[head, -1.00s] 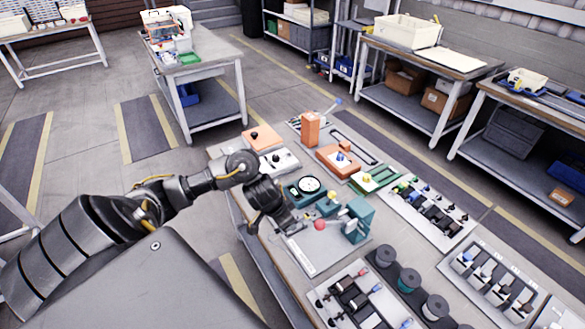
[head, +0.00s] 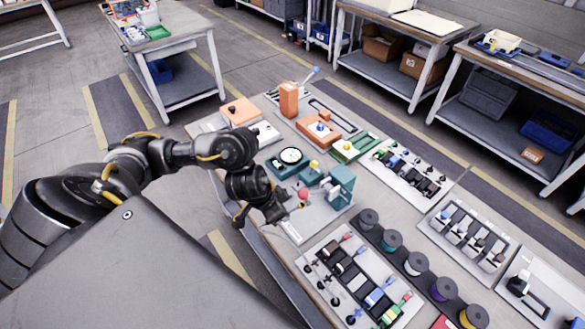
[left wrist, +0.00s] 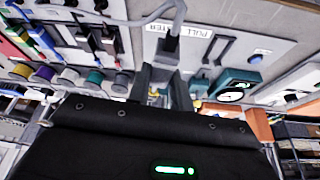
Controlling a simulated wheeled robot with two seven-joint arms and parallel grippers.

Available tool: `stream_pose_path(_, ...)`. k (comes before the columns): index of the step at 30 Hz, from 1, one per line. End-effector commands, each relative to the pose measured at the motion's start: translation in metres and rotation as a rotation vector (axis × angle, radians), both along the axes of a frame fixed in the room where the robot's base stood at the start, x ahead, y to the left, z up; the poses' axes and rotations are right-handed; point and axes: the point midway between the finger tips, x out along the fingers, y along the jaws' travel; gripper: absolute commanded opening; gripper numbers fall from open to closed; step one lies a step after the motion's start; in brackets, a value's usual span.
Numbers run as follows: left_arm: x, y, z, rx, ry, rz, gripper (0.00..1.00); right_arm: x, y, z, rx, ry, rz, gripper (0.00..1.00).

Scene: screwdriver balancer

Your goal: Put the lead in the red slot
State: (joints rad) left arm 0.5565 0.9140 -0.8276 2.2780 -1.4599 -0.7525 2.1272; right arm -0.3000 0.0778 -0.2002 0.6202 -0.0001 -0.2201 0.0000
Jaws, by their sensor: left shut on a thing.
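My left gripper (head: 279,213) is low over the near-left part of the bench, beside a grey plate with a red ball (head: 303,194). In the left wrist view its fingers (left wrist: 164,88) are close together. A black plug end (left wrist: 171,45) with a grey cable (left wrist: 150,17) shows at the fingertips; I take it as the lead, in their grip. The fingers partly hide it, and it is not clear in the head view. A grey panel (head: 305,262) holds rows of black blocks and coloured connectors, with a red one (head: 347,237) at its far end. My right gripper is out of view.
Several coloured spools, one teal (head: 391,240) and one purple (head: 444,289), stand right of the panel. A teal stand (head: 341,186) and a round dial (head: 290,156) are close to the gripper. More fixtures, including an orange post (head: 289,99), fill the far side.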

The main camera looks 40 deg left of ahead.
Motion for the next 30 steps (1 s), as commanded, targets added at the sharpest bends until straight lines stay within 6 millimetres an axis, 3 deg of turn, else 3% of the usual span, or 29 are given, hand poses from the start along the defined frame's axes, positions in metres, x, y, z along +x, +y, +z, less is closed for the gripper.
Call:
stream_pose_path(6, 0.024, -0.04, 0.01, 0.0, -0.011, -0.166, 0.01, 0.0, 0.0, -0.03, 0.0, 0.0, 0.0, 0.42)
stream_pose_path(13, 0.049, -0.067, 0.035, 0.003, -0.011, -0.369, 0.01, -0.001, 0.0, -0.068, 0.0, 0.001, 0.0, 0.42)
stream_pose_path(21, 0.056, -0.067, 0.063, 0.003, -0.003, -0.497, 0.01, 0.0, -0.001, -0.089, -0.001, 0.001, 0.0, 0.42)
stream_pose_path(26, 0.056, -0.066, 0.07, 0.0, -0.001, -0.521, 0.01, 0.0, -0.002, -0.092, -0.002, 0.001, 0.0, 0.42)
stream_pose_path(30, 0.056, -0.066, 0.072, -0.001, 0.001, -0.525, 0.01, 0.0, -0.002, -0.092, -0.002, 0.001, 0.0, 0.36)
